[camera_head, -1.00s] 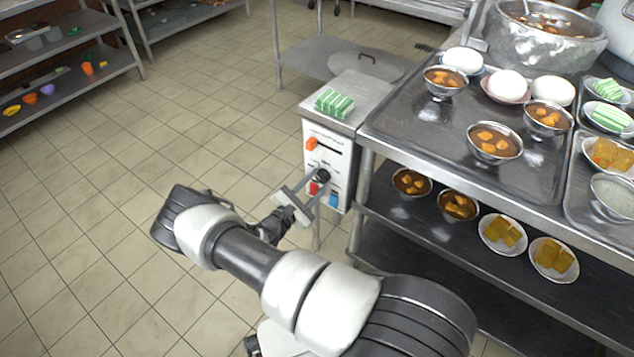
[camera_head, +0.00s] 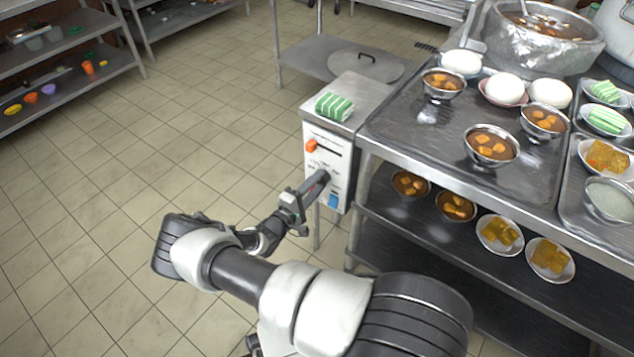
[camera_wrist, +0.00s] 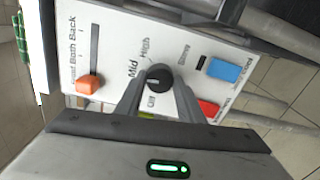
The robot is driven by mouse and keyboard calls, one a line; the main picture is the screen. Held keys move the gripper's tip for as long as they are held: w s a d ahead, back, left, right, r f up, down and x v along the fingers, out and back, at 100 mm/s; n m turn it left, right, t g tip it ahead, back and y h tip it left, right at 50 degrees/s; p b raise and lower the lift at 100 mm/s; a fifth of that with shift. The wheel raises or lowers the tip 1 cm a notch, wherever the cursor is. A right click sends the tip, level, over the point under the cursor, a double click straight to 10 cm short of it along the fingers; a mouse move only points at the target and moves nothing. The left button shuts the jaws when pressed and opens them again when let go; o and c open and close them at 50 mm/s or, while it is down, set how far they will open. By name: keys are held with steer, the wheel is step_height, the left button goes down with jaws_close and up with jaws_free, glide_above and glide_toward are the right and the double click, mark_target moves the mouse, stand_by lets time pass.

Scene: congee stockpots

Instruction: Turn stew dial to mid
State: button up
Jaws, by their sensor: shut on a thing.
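The stew dial (camera_wrist: 158,80) is a round black knob on the white front panel of a control box (camera_head: 342,165). In the wrist view the labels Mid and High stand beside it, with another short label on its near side. My gripper (camera_wrist: 158,86) is shut on the dial, one finger on each side. In the head view my gripper (camera_head: 322,180) reaches the panel from the lower left, and its fingers hide the dial. I cannot tell clearly which label the dial points to.
An orange slider (camera_wrist: 90,84) is left of the dial in the wrist view. A blue switch (camera_wrist: 224,70) and a red switch (camera_wrist: 208,108) are right of it. A green-striped block (camera_head: 334,106) lies on the box. A steel table (camera_head: 440,150) with bowls adjoins on the right.

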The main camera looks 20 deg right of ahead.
steer(key=shift+m, duration=0.5)
steer(key=o, duration=1.1)
steer(key=shift+c, duration=0.2)
steer(key=shift+a, duration=0.1)
steer(key=p+v, duration=0.2)
steer(key=v, duration=1.5)
steer(key=shift+s, duration=0.15)
steer(key=shift+a, duration=0.1)
